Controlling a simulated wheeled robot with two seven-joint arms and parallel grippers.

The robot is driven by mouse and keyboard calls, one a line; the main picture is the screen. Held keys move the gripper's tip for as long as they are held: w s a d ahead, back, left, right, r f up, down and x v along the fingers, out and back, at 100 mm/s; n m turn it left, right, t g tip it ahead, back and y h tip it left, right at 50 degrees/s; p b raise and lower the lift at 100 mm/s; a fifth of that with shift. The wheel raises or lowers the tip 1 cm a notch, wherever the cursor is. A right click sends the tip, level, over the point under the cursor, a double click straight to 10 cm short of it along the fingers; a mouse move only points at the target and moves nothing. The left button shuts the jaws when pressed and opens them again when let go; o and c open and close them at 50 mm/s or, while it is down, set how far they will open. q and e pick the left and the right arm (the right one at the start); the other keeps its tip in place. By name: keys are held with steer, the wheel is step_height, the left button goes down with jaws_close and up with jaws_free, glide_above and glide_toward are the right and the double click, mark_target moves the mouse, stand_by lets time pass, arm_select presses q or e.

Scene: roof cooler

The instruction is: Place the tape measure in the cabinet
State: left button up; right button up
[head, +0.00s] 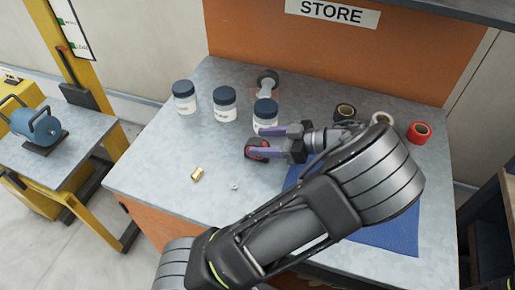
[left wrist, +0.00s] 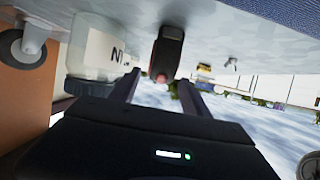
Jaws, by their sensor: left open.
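The tape measure (head: 257,149), black with a red part, lies on the grey worktop (head: 150,160) in the head view. My left gripper (head: 264,142) is open and points left, its purple fingers at the tape measure. In the left wrist view the dark tape measure (left wrist: 166,50) shows ahead, between the lines of the two fingers (left wrist: 158,90). I cannot tell whether they touch it. An orange panel (head: 300,55) with a STORE sign (head: 333,12) stands behind the worktop; no cabinet door or interior is clearly visible. My right gripper is not in view.
Jars with dark lids (head: 185,98) (head: 224,105) (head: 265,113) stand close behind the left gripper. Tape rolls (head: 345,111) (head: 383,118) (head: 419,132) are at the right. A brass fitting (head: 197,174) and small nut (head: 234,187) lie in front. My arm covers part of a blue mat (head: 400,234).

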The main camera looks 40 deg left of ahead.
mark_target(251, 141)
arm_select(q)
steer(key=p+x, duration=0.1)
steer(key=x, duration=0.3)
steer(key=shift+f+p, duration=0.2)
steer(key=shift+p, duration=0.15)
steer(key=shift+s+a+f, duration=0.1)
steer(key=shift+a+f, duration=0.15)
steer(key=shift+a, duration=0.2)
steer(key=shift+c, duration=0.4)
jaws_close()
